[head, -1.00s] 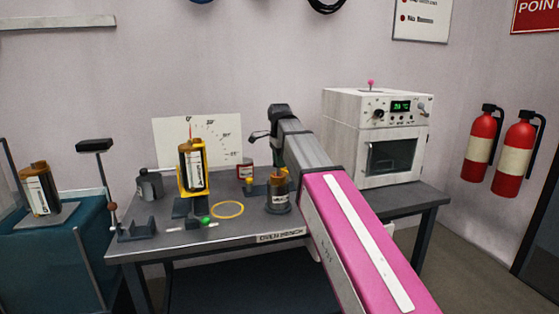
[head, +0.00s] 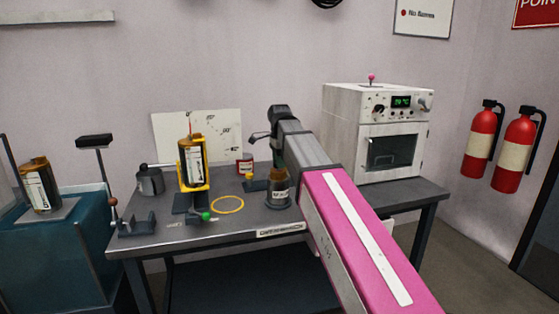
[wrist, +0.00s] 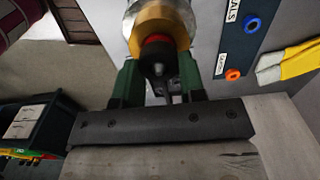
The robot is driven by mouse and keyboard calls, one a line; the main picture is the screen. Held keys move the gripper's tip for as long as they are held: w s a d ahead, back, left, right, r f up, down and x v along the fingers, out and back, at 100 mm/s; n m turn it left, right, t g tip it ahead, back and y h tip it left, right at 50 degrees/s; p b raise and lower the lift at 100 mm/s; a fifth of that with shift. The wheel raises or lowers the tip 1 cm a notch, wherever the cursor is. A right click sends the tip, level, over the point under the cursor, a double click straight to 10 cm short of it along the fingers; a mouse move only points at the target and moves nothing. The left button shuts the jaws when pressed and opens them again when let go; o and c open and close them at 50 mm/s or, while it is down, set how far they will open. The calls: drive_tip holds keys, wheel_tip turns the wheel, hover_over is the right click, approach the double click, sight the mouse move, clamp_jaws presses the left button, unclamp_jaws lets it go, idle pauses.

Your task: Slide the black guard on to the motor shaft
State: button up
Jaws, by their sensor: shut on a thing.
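My gripper (head: 281,166) points down at the right part of the bench, just above a dark, round, labelled body (head: 278,192). In the wrist view its green fingers (wrist: 158,72) are shut on a small black part (wrist: 158,68), which I take for the guard. Just beyond the black part is a red ring (wrist: 157,44) on a brass-coloured round body (wrist: 160,24), probably the motor. The black part overlaps the red ring in the picture; I cannot tell whether they touch. The shaft is hidden.
An amber cylinder (head: 191,158) stands upright in a yellow cradle on the bench (head: 225,225). A yellow ring (head: 228,204), a red-labelled jar (head: 244,165) and a grey pot (head: 150,181) are nearby. A white oven (head: 373,135) stands behind at right.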

drive_tip(key=o, duration=1)
wheel_tip(320, 180, up, 11)
drive_tip(key=shift+f, duration=0.15)
idle(0.6)
